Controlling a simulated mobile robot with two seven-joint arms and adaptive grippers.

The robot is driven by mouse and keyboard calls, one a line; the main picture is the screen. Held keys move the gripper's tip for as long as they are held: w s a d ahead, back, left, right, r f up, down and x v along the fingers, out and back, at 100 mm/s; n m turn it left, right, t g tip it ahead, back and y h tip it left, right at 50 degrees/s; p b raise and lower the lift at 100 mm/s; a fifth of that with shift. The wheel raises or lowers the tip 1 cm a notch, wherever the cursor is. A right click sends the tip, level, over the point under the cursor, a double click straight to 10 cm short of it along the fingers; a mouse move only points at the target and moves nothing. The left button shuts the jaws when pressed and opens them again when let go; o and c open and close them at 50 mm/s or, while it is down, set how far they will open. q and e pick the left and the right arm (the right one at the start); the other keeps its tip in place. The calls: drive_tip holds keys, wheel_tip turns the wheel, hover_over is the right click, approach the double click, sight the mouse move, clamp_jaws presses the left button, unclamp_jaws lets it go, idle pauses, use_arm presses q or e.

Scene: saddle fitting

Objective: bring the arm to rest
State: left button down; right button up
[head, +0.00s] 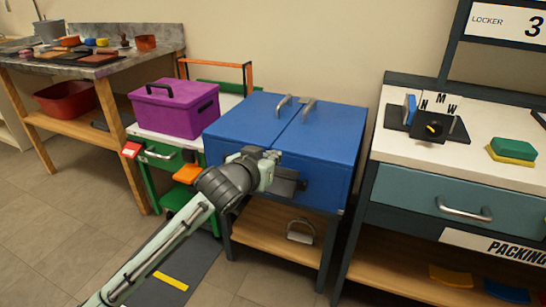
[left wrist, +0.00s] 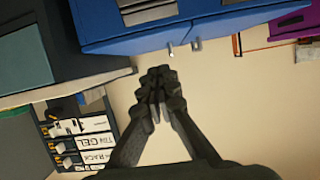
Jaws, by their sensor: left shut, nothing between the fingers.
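My left arm (head: 165,240) reaches in from the lower left of the head view, bent at a dark grey joint in front of the blue cabinet (head: 330,140). My left gripper (head: 286,184) is dark and shows against the cabinet's front. In the left wrist view my left gripper (left wrist: 158,88) is shut, its fingers together with nothing between them. The blue cabinet (left wrist: 150,35) lies beyond the fingertips there, and I see no contact. My right gripper is not in view.
A purple box (head: 178,112) stands left of the cabinet on a green-framed stand. A white-topped packing bench (head: 470,165) with a teal drawer is at the right. A workbench (head: 150,58) with tools is at the far left. Bare floor (head: 60,215) lies at the lower left.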

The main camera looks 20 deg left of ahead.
use_arm(q)
drive_tip(key=shift+s, duration=0.1)
idle(0.4)
drive_tip(key=s+a+f+g+y, duration=0.1)
drive_tip(key=s+f+g, duration=0.15)
drive_tip(key=f, duration=0.45)
drive_tip(key=s+a+f+g, duration=0.1)
drive_tip(key=s+f, duration=0.2)
drive_tip(key=f, duration=0.4)
drive_tip(key=s+a+f+g, duration=0.1)
drive_tip(key=s+f+g, duration=0.2)
drive_tip(key=s+f, duration=0.9)
drive_tip(key=s+a+f+m+g, duration=0.1)
drive_tip(key=s+f+g, duration=0.3)
drive_tip(key=s+f, duration=0.9)
drive_tip(key=shift+s+a+f+y, duration=0.25)
drive_tip(key=shift+a+f, duration=0.2)
drive_tip(key=shift+a, duration=0.3)
drive_tip(key=shift+w+g, duration=0.1)
drive_tip(key=shift+g, duration=0.15)
